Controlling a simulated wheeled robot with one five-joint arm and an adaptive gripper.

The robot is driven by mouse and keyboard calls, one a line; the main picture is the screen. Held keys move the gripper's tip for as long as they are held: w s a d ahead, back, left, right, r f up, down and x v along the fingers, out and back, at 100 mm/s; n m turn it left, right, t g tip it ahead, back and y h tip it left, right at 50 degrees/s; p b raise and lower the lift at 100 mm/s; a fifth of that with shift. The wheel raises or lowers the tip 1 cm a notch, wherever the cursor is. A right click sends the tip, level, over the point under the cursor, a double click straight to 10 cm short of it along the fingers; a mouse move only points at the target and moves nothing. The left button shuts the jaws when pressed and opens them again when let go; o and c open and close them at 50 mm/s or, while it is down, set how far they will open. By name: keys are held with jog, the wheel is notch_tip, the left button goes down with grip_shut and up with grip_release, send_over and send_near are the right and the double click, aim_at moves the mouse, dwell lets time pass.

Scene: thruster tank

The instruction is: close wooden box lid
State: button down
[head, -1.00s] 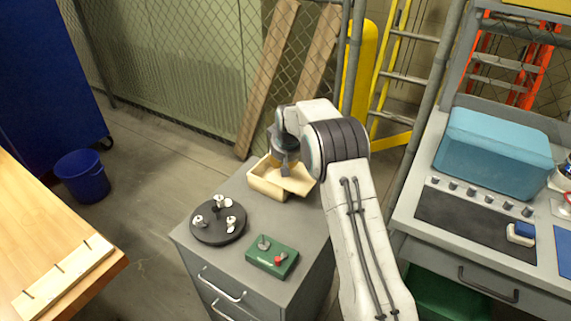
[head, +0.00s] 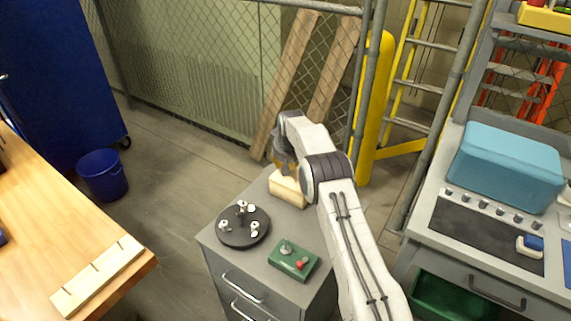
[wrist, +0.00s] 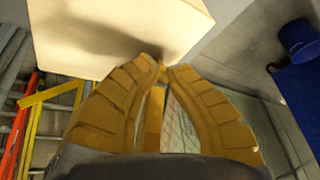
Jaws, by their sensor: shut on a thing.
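The pale wooden box (head: 288,192) stands at the back of the grey cabinet top in the head view. Its front side shows, and my arm and gripper hide much of its top. My gripper (head: 281,168) is at the box's upper left. In the wrist view the yellow fingers of my gripper (wrist: 162,68) come together at the edge of a large pale wooden face (wrist: 110,35). They are shut on wood there, which looks like the lid; the exact contact is hard to see.
On the cabinet (head: 262,262), a black round base with white knobs (head: 242,226) and a green control box (head: 293,260) stand in front of the box. A wire fence and leaning planks (head: 285,85) are behind. A workbench (head: 490,225) stands right, a wooden table (head: 60,220) left.

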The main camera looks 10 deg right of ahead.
aim_at(287, 180)
jog(key=shift+w, duration=0.2)
jog(key=c, duration=1.5)
grip_release()
jog(key=shift+w+f, duration=0.1)
jog(key=shift+w, duration=0.05)
jog(key=o, duration=0.4)
jog(key=v, duration=1.2)
